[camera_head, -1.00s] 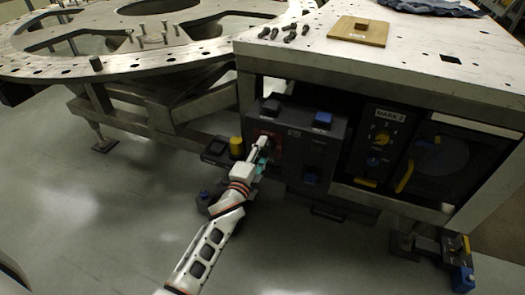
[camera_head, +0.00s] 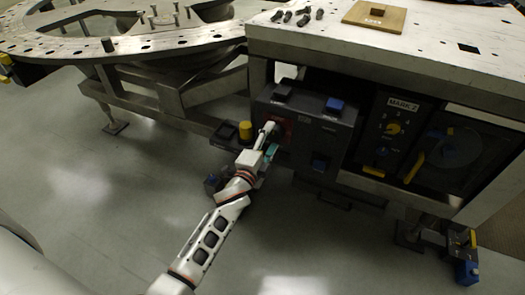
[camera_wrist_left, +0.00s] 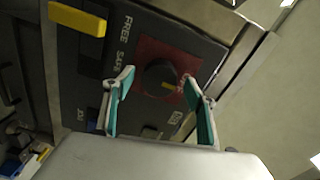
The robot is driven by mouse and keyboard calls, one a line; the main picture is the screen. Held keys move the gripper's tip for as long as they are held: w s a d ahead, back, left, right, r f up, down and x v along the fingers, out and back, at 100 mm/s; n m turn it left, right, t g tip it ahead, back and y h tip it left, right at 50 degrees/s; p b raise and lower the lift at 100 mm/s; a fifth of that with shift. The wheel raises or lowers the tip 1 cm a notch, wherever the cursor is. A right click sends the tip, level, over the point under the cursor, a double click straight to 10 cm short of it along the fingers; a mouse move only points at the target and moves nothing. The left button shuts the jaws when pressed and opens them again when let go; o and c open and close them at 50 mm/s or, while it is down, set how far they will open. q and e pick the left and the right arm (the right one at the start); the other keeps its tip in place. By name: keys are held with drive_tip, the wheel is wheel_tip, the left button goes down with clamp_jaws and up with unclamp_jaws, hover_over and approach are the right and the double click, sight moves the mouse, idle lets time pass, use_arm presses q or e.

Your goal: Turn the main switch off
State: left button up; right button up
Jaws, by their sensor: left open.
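The main switch (camera_wrist_left: 160,78) is a round black knob with a yellow mark on a red plate, set in the dark control panel. In the head view its red plate (camera_head: 287,126) shows at the panel's left, partly hidden by my gripper. My left gripper (camera_wrist_left: 158,84) is open, with its teal-lined fingers on either side of the knob in the picture. Whether they touch it I cannot tell. In the head view the left gripper (camera_head: 266,138) is at the panel front. The right gripper does not show.
A MARK 2 unit (camera_head: 392,125) stands to the right. The metal table top (camera_head: 430,40) overhangs the panel. Open floor lies in front.

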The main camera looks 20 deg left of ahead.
use_arm(q)
drive_tip(key=s, duration=1)
drive_tip(key=shift+s+a, duration=0.15)
drive_tip(key=shift+s, duration=0.15)
